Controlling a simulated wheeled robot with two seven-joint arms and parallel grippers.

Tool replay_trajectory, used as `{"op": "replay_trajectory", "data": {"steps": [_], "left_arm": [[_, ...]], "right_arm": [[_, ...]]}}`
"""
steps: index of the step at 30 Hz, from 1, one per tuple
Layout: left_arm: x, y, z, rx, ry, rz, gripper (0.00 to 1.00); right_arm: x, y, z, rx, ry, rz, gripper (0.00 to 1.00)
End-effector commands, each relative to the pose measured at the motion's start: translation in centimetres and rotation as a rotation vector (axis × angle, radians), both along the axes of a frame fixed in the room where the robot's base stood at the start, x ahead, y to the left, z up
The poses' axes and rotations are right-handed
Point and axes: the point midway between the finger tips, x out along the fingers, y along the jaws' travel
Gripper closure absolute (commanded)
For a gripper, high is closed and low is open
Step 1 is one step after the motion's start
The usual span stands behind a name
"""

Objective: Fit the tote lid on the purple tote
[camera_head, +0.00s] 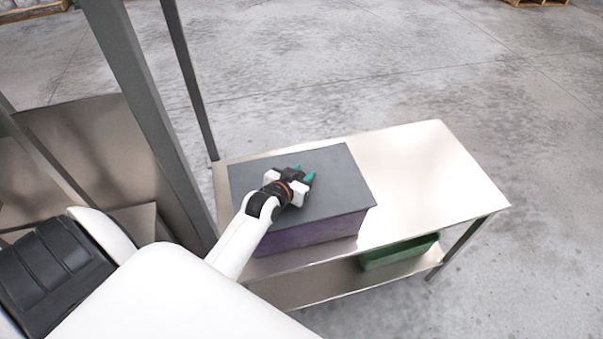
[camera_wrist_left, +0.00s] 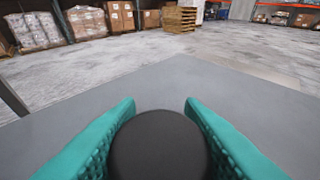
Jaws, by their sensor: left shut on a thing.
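The purple tote (camera_head: 300,234) stands on the left part of a steel table. The grey tote lid (camera_head: 340,185) lies flat over the tote's top and covers its opening. Whether it is fully seated I cannot tell. My left gripper (camera_head: 305,176) is over the middle of the lid, with its teal fingers low at the lid's surface. In the left wrist view the teal fingers (camera_wrist_left: 160,125) are shut on a round black knob (camera_wrist_left: 160,148), with the grey lid (camera_wrist_left: 190,82) spread out beyond. My right gripper is not in view.
The steel table's top (camera_head: 430,170) is bare to the right of the tote. A green tote (camera_head: 400,251) sits on the shelf below. Grey posts (camera_head: 150,110) of a frame stand to the left. Pallets and boxes (camera_wrist_left: 120,17) are far off across open floor.

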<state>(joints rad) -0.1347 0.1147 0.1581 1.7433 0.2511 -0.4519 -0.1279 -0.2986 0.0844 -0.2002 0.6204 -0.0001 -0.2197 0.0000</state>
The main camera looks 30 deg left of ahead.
Motion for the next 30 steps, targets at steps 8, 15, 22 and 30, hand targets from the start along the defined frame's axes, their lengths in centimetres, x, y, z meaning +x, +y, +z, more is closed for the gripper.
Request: {"op": "replay_trajectory", "data": {"steps": [8, 15, 22, 30], "left_arm": [[0.0, 0.0, -0.2, 0.0, -0.002, 0.0, 0.96], [0.0, 0.0, -0.2, 0.0, 0.0, 0.0, 0.43], [0.0, 0.0, 0.2, 0.0, -0.001, 0.0, 0.43], [-4.1, -0.4, 1.6, 0.0, 0.001, -0.001, 0.43]], "right_arm": [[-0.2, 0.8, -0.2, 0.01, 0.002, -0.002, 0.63], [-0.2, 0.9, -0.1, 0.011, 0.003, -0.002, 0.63], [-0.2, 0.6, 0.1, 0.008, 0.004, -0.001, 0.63], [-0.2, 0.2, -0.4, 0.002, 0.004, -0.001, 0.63]]}}
